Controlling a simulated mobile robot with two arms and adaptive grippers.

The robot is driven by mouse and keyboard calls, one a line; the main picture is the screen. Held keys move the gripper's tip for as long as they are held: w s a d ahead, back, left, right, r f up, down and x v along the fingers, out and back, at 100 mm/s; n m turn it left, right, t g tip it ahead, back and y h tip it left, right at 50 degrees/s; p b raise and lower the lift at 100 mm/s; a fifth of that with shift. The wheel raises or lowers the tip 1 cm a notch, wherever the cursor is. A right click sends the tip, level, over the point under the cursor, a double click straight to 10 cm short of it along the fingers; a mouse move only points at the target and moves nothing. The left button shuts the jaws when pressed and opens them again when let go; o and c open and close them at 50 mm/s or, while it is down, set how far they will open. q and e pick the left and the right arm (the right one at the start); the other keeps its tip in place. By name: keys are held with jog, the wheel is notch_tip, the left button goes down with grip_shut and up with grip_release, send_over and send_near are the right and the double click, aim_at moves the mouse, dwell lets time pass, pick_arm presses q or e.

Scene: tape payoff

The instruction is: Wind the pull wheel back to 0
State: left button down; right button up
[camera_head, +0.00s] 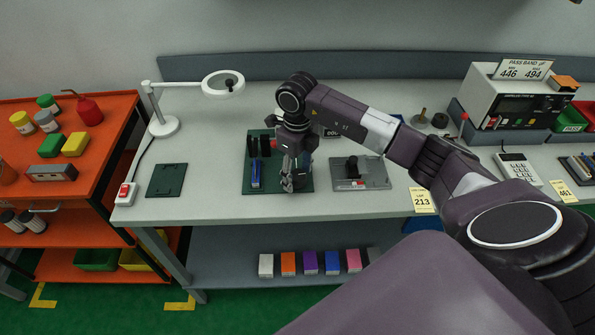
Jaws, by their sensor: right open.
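A dark green plate (281,187) lies on the grey bench. On it stand dark upright parts (259,146) and a blue piece (255,173) at its left side. My right gripper (288,183) points down over the right half of this plate, its fingers open, and it covers what lies directly behind it. No pull wheel can be clearly made out; it may be hidden behind my gripper or too small to tell. A number or a zero mark on a wheel cannot be read. My left gripper is not in view.
A grey plate with a black knob (352,164) sits right of the green plate. A dark flat pad (167,180) and a magnifier lamp (222,83) are on the left. A tester (515,105) stands at the right. Bare bench (215,165) lies left of the green plate.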

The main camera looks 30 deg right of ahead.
jog(key=c, duration=1.2)
jog(key=shift+o, duration=0.2)
jog(key=shift+w+f+n+b, duration=0.1)
jog(key=shift+f+n+b, duration=0.05)
jog(key=shift+n+b, duration=1.3)
jog(key=n+b, duration=0.7)
jog(key=n, duration=0.2)
jog(key=shift+n+b, duration=1.25)
jog(key=shift+n, duration=0.6)
jog(key=shift+r, duration=0.2)
jog(key=o, duration=1.2)
jog(key=shift+c, duration=0.2)
